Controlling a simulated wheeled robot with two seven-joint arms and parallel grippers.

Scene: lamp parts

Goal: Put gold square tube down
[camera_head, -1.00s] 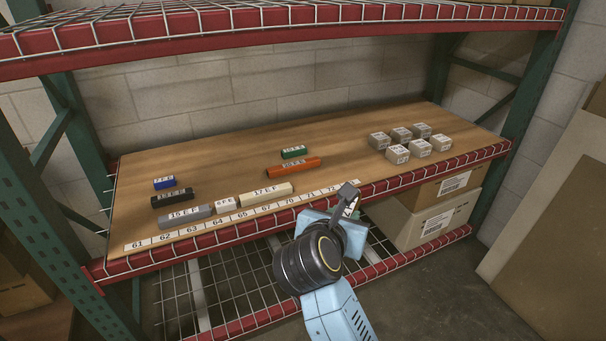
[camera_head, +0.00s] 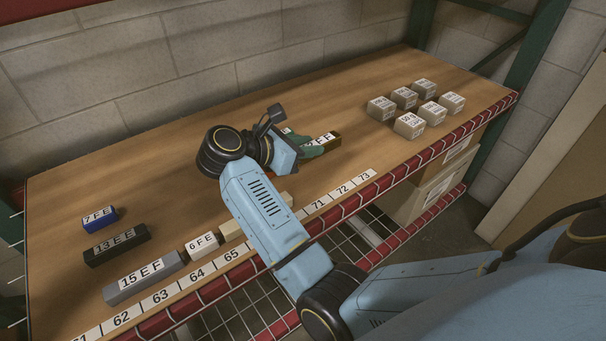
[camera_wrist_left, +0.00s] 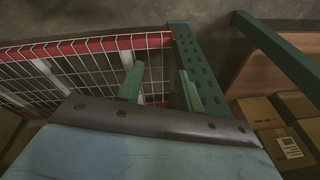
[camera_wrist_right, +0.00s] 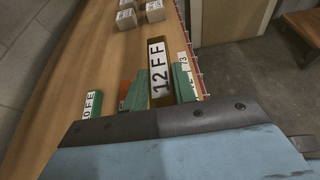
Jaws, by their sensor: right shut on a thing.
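The gold square tube (camera_head: 334,144), dark gold with a white label, is between the green fingers of my right gripper (camera_head: 316,148). My left gripper (camera_wrist_left: 160,88) is open and empty over wire mesh, and is not seen in the head view.
Blue (camera_head: 99,217), black (camera_head: 117,245), grey (camera_head: 146,277) and white (camera_head: 202,245) tubes lie at the left. Green (camera_wrist_right: 91,105) and orange tubes are beside my right gripper. Several grey blocks (camera_head: 409,125) stand right. Numbered labels line the front edge.

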